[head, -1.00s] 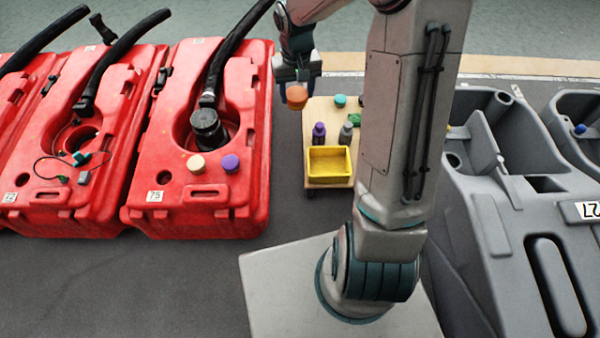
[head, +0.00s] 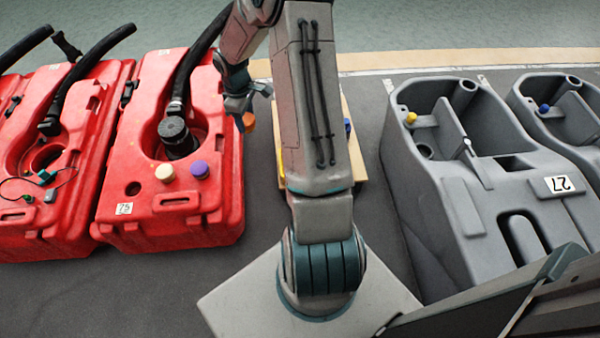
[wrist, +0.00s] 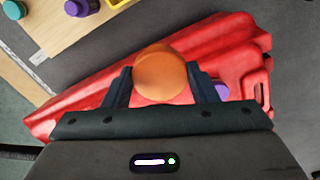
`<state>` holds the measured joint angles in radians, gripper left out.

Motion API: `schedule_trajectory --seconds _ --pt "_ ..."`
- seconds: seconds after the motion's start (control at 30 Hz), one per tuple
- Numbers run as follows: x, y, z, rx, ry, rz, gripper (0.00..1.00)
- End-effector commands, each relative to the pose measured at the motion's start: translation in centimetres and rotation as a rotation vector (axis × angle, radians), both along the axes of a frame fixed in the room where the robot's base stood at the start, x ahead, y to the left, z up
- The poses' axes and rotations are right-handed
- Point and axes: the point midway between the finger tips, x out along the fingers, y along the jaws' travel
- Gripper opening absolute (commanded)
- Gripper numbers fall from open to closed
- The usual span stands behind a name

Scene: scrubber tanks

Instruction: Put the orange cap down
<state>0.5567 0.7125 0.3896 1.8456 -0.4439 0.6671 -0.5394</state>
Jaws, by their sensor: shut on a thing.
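The orange cap (wrist: 160,73) is between the two fingers of my gripper (wrist: 161,88) in the wrist view. My gripper is shut on it and holds it in the air. In the head view the orange cap (head: 249,122) shows small below my gripper (head: 243,112), at the right edge of the red tank marked 75 (head: 220,215). In the wrist view the red tank (wrist: 110,82) lies behind and below the cap. My arm covers much of the wooden table in the head view.
The wooden table (wrist: 120,32) carries a teal cap (wrist: 14,9), a purple bottle (wrist: 80,7) and a yellow tray (wrist: 117,3). A cream cap (head: 165,173) and a purple cap (head: 200,169) sit on the red tank. A grey tank marked 27 (head: 470,190) stands right. Floor between is clear.

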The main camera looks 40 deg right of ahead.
Motion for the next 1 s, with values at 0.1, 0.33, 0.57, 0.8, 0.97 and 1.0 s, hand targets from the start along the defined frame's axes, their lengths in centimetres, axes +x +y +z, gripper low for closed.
schedule_trajectory --seconds 0.1,0.33,0.57,0.8,0.97,1.0 --pt "-0.5 -4.1 -5.2 0.005 0.009 0.187 0.25" --pt "-2.5 -10.8 -13.8 0.012 0.012 0.567 0.25" --pt "-4.9 -15.0 -20.1 0.017 0.009 0.856 0.25" --pt "-5.9 -16.3 -22.8 0.019 0.006 0.969 0.25" --pt "-5.9 -16.2 -25.5 0.020 0.007 0.974 0.25" --pt "-6.0 -16.2 -26.3 0.021 0.007 0.973 0.25"
